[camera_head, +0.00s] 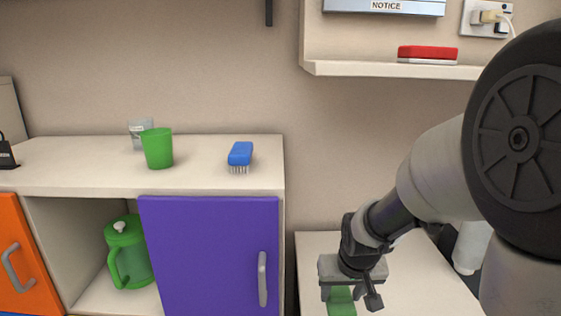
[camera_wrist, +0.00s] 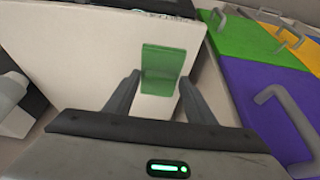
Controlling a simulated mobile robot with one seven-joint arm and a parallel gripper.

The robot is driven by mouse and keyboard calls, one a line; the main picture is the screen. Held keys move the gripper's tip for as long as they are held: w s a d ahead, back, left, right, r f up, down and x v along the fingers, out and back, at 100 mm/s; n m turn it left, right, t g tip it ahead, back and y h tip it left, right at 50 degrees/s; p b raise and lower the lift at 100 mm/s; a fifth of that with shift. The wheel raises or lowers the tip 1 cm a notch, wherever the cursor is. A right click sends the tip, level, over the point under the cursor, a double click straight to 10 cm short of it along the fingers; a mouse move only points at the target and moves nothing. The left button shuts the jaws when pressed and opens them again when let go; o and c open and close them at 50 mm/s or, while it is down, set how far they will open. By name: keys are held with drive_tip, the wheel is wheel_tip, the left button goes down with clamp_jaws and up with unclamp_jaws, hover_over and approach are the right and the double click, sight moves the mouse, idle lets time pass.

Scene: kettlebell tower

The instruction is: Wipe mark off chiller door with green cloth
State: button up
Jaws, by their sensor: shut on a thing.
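My gripper (camera_head: 349,296) is at the lower right of the head view, over the low white surface beside the cabinet. It is shut on the green cloth (camera_head: 340,303), which shows just under the fingers. In the wrist view the cloth (camera_wrist: 163,62) is a flat green piece at the fingertips. Several coloured doors show, among them a purple door (camera_head: 205,250) with a grey handle and an orange door (camera_head: 20,262). I cannot tell which is the chiller door, and I see no mark.
On the cabinet top stand a green cup (camera_head: 157,149), a clear cup (camera_head: 140,127) and a blue brush (camera_head: 240,155). A green jug (camera_head: 127,252) is in the open compartment. A wall shelf (camera_head: 390,70) with a red-topped item (camera_head: 427,53) is above right.

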sight(342, 297)
drive_tip(key=p+v, duration=0.3)
drive_tip(key=p, duration=0.5)
drive_tip(key=shift+s+r+p, duration=0.3)
drive_tip(key=shift+s+p, duration=0.15)
drive_tip(key=shift+p, duration=0.3)
drive_tip(key=shift+f, duration=0.1)
drive_tip(key=shift+s, duration=0.1)
